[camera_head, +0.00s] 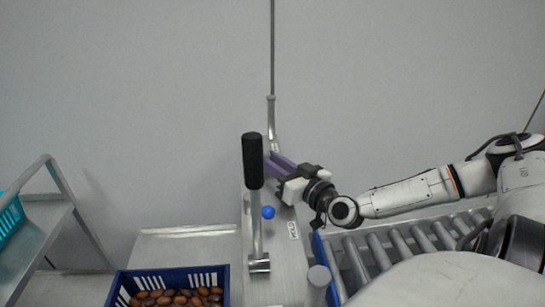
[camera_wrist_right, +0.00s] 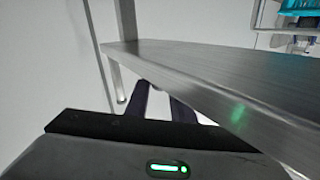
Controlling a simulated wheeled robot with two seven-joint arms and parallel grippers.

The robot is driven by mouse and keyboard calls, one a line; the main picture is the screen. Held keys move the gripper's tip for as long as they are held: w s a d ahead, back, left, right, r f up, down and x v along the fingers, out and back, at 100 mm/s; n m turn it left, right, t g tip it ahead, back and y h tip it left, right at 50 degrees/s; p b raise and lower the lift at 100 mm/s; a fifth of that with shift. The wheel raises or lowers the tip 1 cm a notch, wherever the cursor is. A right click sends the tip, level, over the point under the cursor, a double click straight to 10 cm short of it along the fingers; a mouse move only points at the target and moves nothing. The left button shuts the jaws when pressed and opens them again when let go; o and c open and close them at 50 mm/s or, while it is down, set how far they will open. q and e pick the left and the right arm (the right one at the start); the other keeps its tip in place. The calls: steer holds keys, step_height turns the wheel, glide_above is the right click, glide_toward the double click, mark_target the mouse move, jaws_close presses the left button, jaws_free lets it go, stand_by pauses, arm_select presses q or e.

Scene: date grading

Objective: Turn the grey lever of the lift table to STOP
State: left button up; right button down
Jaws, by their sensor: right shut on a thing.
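A lever-like handle with a black grip (camera_head: 253,161) and a grey metal shaft (camera_head: 256,225) stands on a narrow metal beam (camera_head: 282,270). My right gripper (camera_head: 272,162) comes in from the right, its purple fingers reaching behind the black grip. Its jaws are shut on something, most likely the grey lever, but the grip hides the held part. In the right wrist view, the dark fingers (camera_wrist_right: 158,102) run partly behind a metal plate (camera_wrist_right: 215,80); the held part is hidden there too. I cannot read a STOP mark. My left gripper is not in view.
A blue crate (camera_head: 120,290) of dates stands at the front left. A blue ball (camera_head: 268,212) sits beside the shaft. A roller conveyor (camera_head: 378,249) lies right of the beam. A metal rack (camera_head: 62,195) with a teal crate (camera_head: 10,222) is at far left.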

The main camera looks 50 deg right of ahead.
steer(key=shift+a+r+m+h, duration=0.1)
steer(key=shift+a+m+h, duration=0.15)
steer(key=shift+h, duration=0.3)
steer(key=shift+a+r+m+h, duration=0.1)
steer(key=shift+m+h, duration=0.25)
steer(key=shift+h, duration=0.2)
steer(key=shift+g, duration=0.3)
steer(key=c, duration=1.5)
jaws_free()
steer(key=shift+c, duration=0.2)
steer(key=shift+f, duration=0.1)
steer(key=shift+s, duration=0.2)
steer(key=v, duration=1)
steer(key=shift+a, duration=0.15)
